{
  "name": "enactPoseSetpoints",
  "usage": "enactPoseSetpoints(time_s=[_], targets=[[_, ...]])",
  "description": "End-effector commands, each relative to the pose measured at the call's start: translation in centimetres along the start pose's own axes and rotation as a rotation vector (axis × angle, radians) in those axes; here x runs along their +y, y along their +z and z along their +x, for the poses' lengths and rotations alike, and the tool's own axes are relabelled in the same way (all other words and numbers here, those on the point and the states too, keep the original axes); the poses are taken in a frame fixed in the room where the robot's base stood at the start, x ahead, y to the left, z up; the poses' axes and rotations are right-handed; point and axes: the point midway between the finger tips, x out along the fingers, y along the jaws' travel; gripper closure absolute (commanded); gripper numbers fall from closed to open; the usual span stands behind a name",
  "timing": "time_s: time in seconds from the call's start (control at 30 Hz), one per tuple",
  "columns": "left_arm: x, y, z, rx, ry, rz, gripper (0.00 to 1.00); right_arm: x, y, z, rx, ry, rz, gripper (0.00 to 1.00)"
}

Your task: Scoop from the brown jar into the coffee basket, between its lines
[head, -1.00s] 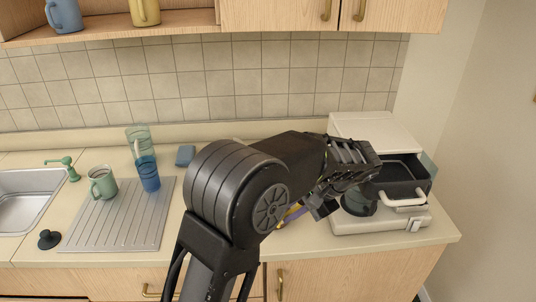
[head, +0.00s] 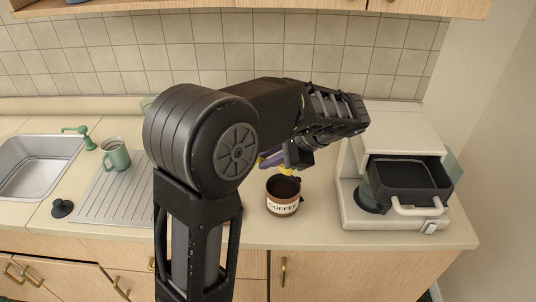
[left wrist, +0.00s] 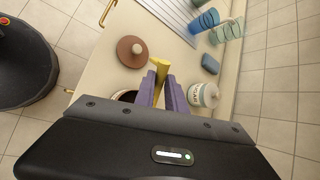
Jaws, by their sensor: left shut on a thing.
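The brown jar (head: 283,206), labelled COFFEE, stands open on the counter left of the coffee maker. Its dark opening partly shows in the left wrist view (left wrist: 125,96). My left gripper (head: 290,157) is above and just behind the jar in the head view, its purple fingers (left wrist: 160,92) shut on a yellow scoop (left wrist: 159,68). The scoop also shows as a yellow bit in the head view (head: 271,160); whether it holds coffee cannot be seen. The black coffee basket (head: 408,181) is pulled out of the coffee maker; its lines are not visible. My right gripper is out of view.
The white coffee maker (head: 352,213) stands at the counter's right end. A green mug (head: 116,156) is on the drainboard. A sink (head: 36,166) is at left.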

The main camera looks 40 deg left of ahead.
Motion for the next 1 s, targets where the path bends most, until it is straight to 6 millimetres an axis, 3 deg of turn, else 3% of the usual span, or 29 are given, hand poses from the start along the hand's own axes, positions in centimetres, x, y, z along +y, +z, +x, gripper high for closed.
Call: enactPoseSetpoints(time_s=[1.0], targets=[[3.7, -5.5, 6.1, 0.001, 0.001, 0.0, 1.0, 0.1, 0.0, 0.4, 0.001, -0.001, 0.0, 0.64]])
